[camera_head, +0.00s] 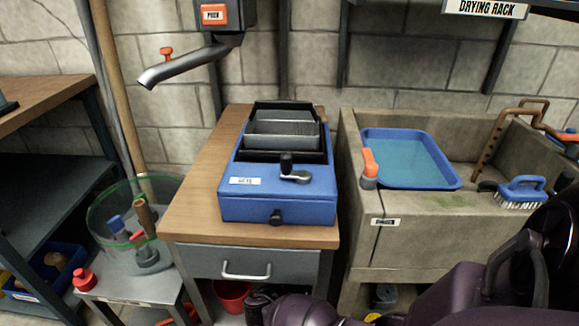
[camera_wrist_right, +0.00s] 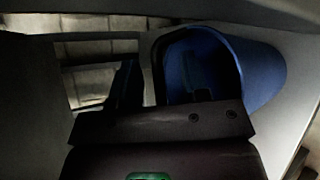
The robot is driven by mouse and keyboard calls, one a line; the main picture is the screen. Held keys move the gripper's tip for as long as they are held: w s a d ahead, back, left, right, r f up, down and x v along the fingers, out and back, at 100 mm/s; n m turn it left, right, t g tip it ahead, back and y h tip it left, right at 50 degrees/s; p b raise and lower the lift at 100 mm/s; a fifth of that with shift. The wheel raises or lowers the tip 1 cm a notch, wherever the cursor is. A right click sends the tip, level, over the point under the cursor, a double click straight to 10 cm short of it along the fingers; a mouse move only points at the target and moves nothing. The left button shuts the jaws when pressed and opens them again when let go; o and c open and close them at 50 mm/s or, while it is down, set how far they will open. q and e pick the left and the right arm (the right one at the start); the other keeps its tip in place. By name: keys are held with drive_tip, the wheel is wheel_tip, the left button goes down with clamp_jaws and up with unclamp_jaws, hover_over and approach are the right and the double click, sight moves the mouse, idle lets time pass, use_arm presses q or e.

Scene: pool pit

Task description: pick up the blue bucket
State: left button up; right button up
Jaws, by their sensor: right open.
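In the right wrist view, the blue bucket (camera_wrist_right: 262,72) lies in shadow just beyond my right gripper (camera_wrist_right: 158,82). A dark curved band, perhaps its handle or rim, arcs across its near side. My right gripper is open; one dark finger shows left of the bucket and the other is hard to make out against the blue. I cannot tell whether it touches the bucket. In the head view, my right arm reaches in from the lower right and its end is low in front of the cabinet. The blue bucket cannot be made out there. My left gripper is out of view.
A wooden-topped cabinet (camera_head: 195,215) with a drawer carries a blue machine (camera_head: 275,205). A red bucket (camera_head: 232,295) is beneath it. A stone sink (camera_head: 420,245) with a blue tray (camera_head: 448,181) stands right. A clear bin (camera_head: 105,225) stands left, above a low stool (camera_head: 150,285).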

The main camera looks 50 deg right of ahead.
drive_tip(key=shift+w+d, duration=0.1)
drive_tip(key=shift+d, duration=0.05)
clamp_jaws()
idle(0.4)
